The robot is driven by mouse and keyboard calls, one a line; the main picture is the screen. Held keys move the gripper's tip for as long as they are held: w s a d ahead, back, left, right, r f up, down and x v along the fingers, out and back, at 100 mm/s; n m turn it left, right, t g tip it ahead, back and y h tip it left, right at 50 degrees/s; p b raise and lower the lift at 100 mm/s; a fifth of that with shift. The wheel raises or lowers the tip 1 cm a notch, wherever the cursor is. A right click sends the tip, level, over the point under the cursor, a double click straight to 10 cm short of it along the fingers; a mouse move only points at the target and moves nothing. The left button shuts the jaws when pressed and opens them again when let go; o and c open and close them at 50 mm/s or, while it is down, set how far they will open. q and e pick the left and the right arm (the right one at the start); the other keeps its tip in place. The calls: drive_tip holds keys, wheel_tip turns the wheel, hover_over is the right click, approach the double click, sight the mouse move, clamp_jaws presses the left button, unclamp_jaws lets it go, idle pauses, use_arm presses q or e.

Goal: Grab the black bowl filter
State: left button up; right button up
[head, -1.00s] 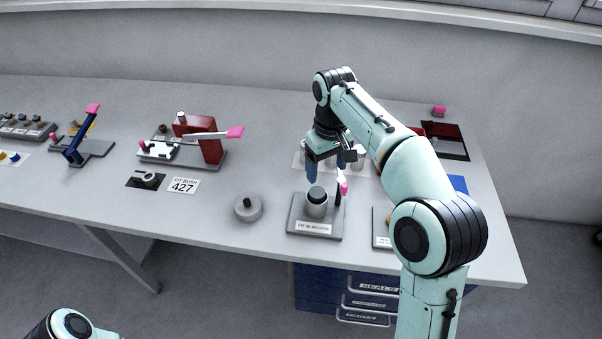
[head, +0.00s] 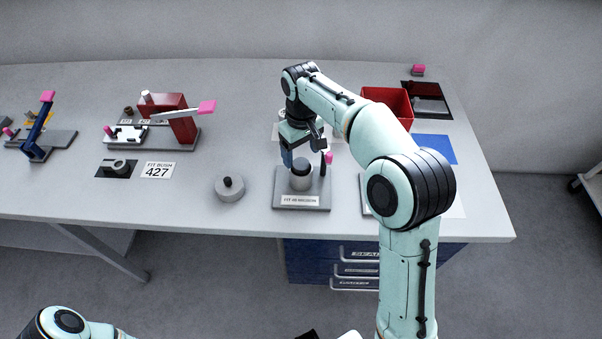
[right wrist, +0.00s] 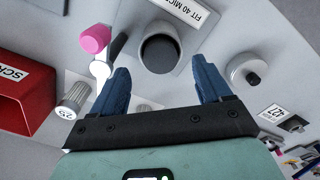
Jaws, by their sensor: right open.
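The black filter (head: 301,168) shows as a dark round top in a grey bowl (head: 300,182). The bowl stands upright on a grey fixture plate labelled FIT 40 MICRON (head: 318,190). In the right wrist view the dark filter (right wrist: 160,52) sits inside the bowl's rim, ahead of and between my fingers. My right gripper (right wrist: 161,90) is open and empty, its blue fingers spread wide. In the head view my right gripper (head: 302,158) is just behind and above the bowl, partly covered by its own wrist. My left gripper is out of view.
A pink-tipped lever (head: 328,158) stands close beside the bowl. A grey disc with a black knob (head: 230,188) lies left of the fixture. A red bin (head: 387,97) stands behind my right arm. A white filter labelled 25 (right wrist: 73,98) shows near the bin in the wrist view.

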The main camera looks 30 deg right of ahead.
sight(301, 163)
wheel_tip(301, 163, down, 4)
drive_tip(key=shift+r, duration=0.1)
clamp_jaws()
drive_tip(key=shift+r, duration=0.1)
